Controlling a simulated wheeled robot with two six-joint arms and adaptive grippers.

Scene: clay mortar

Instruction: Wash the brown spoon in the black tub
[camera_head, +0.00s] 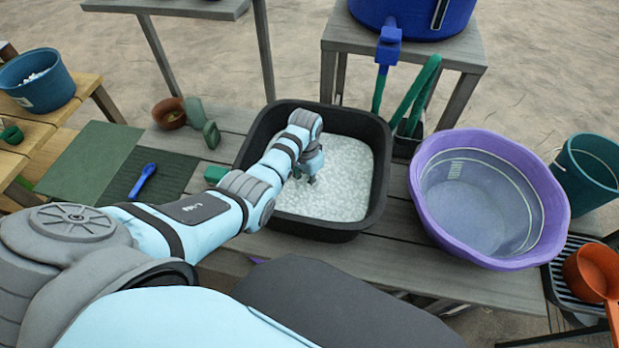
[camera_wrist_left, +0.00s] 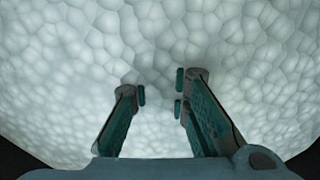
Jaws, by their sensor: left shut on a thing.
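The black tub (camera_head: 378,205) stands on the grey slatted bench and is filled with white foam (camera_head: 345,180). My left arm reaches over the tub's left side. My left gripper (camera_head: 310,180) points down into the foam; the foam also fills the left wrist view (camera_wrist_left: 150,50). There the gripper's two fingers (camera_wrist_left: 160,95) stand apart with their tips at the foam. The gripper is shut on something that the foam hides. No brown spoon can be made out in either view. My right gripper is out of view.
A purple basin (camera_head: 430,222) stands right of the tub, with an orange dipper (camera_head: 595,272) and a teal bucket (camera_head: 585,165) beyond. A blue spoon (camera_head: 143,180) lies on a dark green mat (camera_head: 180,172) at left. A blue barrel (camera_head: 425,18) stands behind.

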